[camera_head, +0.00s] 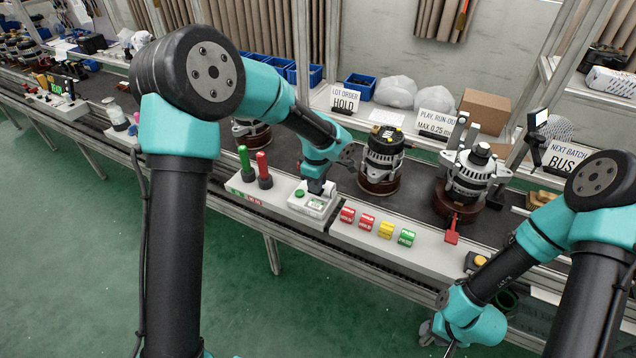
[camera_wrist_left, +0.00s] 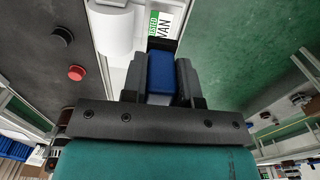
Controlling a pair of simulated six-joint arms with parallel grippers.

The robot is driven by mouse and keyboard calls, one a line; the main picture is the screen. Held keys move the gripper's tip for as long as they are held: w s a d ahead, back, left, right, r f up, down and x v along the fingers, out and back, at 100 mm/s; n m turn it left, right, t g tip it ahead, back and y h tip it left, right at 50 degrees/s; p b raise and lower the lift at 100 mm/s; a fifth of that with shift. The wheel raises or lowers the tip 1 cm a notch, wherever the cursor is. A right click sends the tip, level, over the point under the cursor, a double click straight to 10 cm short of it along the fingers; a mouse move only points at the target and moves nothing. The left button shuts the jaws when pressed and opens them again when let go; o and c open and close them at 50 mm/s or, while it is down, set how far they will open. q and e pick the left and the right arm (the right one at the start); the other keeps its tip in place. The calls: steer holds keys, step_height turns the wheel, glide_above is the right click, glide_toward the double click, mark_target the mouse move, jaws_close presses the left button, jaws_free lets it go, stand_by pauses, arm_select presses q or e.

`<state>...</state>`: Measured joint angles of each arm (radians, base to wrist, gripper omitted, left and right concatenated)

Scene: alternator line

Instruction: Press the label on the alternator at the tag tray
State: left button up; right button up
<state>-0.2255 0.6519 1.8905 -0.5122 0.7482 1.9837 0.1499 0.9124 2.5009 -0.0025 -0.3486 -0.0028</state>
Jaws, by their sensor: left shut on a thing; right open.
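My left gripper (camera_head: 320,192) points down at a white box with a green button (camera_head: 299,193) on the bench console. In the left wrist view its fingers (camera_wrist_left: 160,85) are shut on a blue block (camera_wrist_left: 160,72). A green-and-white printed label (camera_wrist_left: 166,22) shows just beyond the block; I cannot tell whether they touch. An alternator (camera_head: 383,158) stands on a round brown base right of the gripper. Another alternator (camera_head: 470,178) stands further right, with a red lever. Red, yellow and green tags (camera_head: 386,230) lie on the white front tray (camera_head: 340,231). My open right gripper (camera_head: 430,333) is low at the front, partly hidden.
A green handle (camera_head: 245,163) and a red handle (camera_head: 263,170) stand upright left of my left gripper. A HOLD sign (camera_head: 345,100), blue bins (camera_head: 359,88) and a cardboard box (camera_head: 485,112) stand behind the dark belt. A yellow button (camera_head: 480,260) is at the right.

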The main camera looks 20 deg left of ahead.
arm_select(q)
steer(key=shift+f, duration=2.4)
steer(key=shift+f, duration=0.55)
steer(key=shift+r, duration=0.1)
stand_by(0.5)
steer(key=shift+r, duration=3.4)
steer(key=shift+d, duration=0.1)
steer(key=s+d+r+m, duration=0.1)
steer(key=d+m, duration=0.9)
steer(key=m, duration=0.9)
